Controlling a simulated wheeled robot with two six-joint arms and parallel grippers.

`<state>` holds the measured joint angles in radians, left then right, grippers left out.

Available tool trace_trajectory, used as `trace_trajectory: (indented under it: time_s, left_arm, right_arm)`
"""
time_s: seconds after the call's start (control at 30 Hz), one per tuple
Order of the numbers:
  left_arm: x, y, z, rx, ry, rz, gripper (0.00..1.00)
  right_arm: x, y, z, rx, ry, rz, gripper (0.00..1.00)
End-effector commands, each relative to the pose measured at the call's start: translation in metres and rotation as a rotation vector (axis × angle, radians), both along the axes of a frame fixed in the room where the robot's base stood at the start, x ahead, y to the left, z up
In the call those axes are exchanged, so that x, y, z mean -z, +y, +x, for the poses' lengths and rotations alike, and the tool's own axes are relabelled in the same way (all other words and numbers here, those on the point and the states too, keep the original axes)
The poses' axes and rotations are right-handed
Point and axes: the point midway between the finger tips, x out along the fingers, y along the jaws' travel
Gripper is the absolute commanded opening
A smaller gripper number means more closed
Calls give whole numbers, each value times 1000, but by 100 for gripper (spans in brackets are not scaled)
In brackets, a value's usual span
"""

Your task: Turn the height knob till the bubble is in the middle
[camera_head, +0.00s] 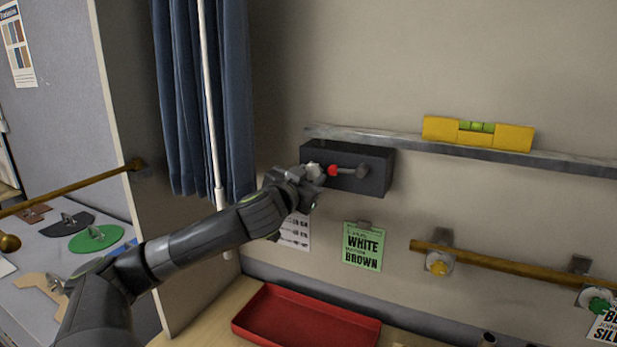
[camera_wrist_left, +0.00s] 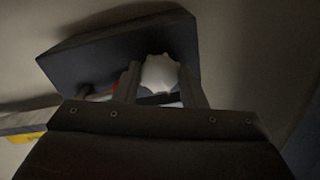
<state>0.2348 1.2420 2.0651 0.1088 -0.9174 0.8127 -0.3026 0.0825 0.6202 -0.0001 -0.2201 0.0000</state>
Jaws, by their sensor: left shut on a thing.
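The height knob is white and lobed, on the front of a dark box (camera_head: 374,157) fixed to the wall; the knob (camera_wrist_left: 160,74) sits between my fingers in the left wrist view. My left gripper (camera_head: 313,173) is shut on it, and the fingers partly hide it in the head view. A yellow spirit level (camera_head: 511,137) lies on a long grey rail (camera_head: 405,142) above the box. The rail slopes down to the right. The level's green vial (camera_head: 477,127) faces me; the bubble is too small to place exactly. My right gripper is out of view.
A red pointer tip (camera_head: 333,171) sits just right of the knob. A blue curtain (camera_head: 228,110) hangs at left. Below are a green card (camera_head: 362,247), a red tray (camera_head: 300,322) and a wooden rod (camera_head: 500,261) with coloured knobs under it.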

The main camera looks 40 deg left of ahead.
Motion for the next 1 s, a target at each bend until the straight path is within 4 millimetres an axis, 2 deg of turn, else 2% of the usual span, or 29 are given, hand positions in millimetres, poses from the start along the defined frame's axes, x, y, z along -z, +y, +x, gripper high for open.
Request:
trace_trajectory:
  time_s: [0.17,0.6,0.93,0.97,1.0]
  left_arm:
    - [0,0,0,-1,6,17,15]
    - [-1,1,0,-1,91,289,15]
    - [-1,1,0,-1,94,302,15]
    - [-1,1,0,-1,94,302,41]
    - [-1,1,0,-1,94,301,47]
  right_arm:
    - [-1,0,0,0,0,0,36]
    - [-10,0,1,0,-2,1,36]
    - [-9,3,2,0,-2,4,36]
    - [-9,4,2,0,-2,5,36]
    - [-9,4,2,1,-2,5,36]
